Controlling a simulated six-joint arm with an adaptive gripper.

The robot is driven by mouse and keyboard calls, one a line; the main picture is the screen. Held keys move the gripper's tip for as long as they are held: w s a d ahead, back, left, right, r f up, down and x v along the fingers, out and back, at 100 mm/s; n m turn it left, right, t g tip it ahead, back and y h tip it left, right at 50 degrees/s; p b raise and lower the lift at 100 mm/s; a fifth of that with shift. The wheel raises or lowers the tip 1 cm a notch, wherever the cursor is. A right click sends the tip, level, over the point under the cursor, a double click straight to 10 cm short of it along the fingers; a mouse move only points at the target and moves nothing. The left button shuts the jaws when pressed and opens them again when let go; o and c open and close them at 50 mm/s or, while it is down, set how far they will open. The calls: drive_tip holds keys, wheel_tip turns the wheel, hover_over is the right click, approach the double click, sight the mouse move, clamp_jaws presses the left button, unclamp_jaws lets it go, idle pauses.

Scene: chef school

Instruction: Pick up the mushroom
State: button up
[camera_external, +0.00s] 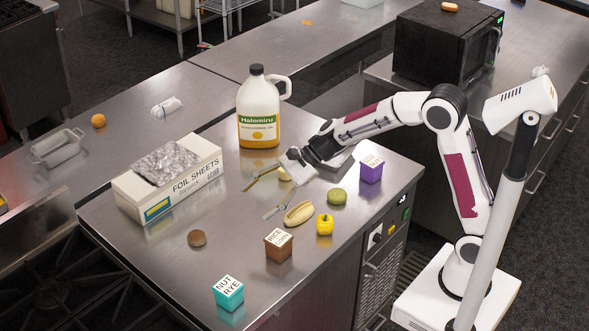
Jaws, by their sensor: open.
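No thing shows clearly as a mushroom. A small pale rounded thing (284,174) lies on the steel counter, partly hidden behind my gripper, and I cannot tell whether it is the mushroom. A small round brown thing (197,238) with a ridged side lies on the counter toward the front left; it is too small to name surely. My gripper (257,202) is open and empty, reaching in from the right over the middle of the counter. Its two fingers point left and are spread wide. The brown thing is apart from it, to its lower left.
A bun (299,213), yellow pepper (324,225), green round item (337,196) and purple box (371,167) are right of the fingers. A brown box (278,245) and teal box (228,293) stand in front. The foil box (170,178) and tall jug (259,112) stand behind.

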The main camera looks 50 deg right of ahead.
sight(202, 233)
drive_tip(key=w+a+f+m, duration=0.1)
drive_tip(key=w+f+m, duration=0.1)
drive_tip(key=w+f, duration=0.1)
drive_tip(key=w+a+f+m+t, duration=0.1)
drive_tip(key=w+a+f+m, duration=0.1)
drive_tip(key=w+f+m, duration=0.1)
drive_tip(key=w+a+f+m, duration=0.2)
drive_tip(key=w+f+m, duration=0.1)
drive_tip(key=w+f, duration=0.2)
drive_tip(key=shift+f+t, duration=0.25)
drive_tip(key=shift+t, duration=0.15)
drive_tip(key=shift+x, duration=1.3)
drive_tip(key=shift+s+a, duration=0.1)
drive_tip(key=shift+w+a+f, duration=0.15)
drive_tip(key=shift+w+a, duration=0.1)
drive_tip(key=shift+a, duration=0.3)
drive_tip(key=shift+w+a+f, duration=0.2)
drive_tip(key=shift+w+a, duration=0.05)
drive_tip(key=shift+a, duration=0.25)
drive_tip(key=shift+w+a+f, duration=0.15)
drive_tip(key=shift+w+a, duration=0.1)
drive_tip(key=shift+a, duration=0.3)
drive_tip(key=shift+x, duration=0.8)
